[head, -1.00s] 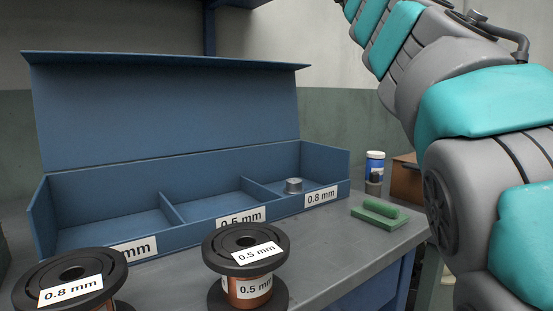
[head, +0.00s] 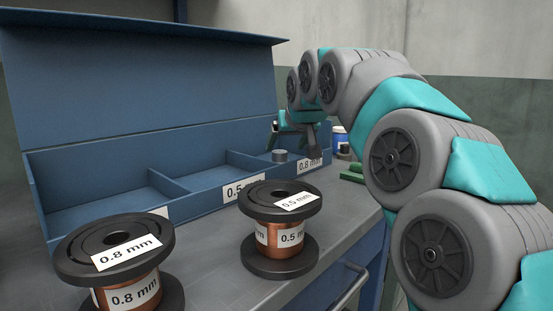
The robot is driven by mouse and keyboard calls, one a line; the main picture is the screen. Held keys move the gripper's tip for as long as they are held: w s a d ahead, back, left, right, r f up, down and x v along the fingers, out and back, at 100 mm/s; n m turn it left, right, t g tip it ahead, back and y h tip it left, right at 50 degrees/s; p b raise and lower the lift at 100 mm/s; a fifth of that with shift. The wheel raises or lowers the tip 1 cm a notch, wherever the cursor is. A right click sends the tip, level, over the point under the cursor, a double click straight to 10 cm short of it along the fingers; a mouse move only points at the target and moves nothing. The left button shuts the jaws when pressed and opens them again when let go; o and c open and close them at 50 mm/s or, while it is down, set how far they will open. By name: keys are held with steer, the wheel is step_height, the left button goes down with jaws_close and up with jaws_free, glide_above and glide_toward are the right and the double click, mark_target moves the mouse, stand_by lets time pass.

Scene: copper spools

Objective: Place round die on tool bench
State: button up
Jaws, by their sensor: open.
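The round die (head: 280,155), a small grey metal cylinder, sits in the right compartment of the blue box (head: 200,209), the one labelled 0.8 mm. My gripper (head: 293,142) hangs over that compartment, just above and to the right of the die in the picture. Its jaws are open and empty. Whether a finger touches the die cannot be told. The tool bench (head: 215,268) has a grey top that carries the box.
A 0.8 mm copper spool (head: 131,295) and a 0.5 mm spool (head: 281,235) stand in front of the box. A green block (head: 352,173) and a blue-and-white container (head: 338,138) are right of it, partly hidden by my arm. Bare bench top lies between the spools.

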mark_target(280, 152)
steer(key=x, duration=0.6)
steer(key=shift+w+a, duration=0.1)
steer(key=shift+a, duration=0.15)
jaws_close()
stand_by(0.4)
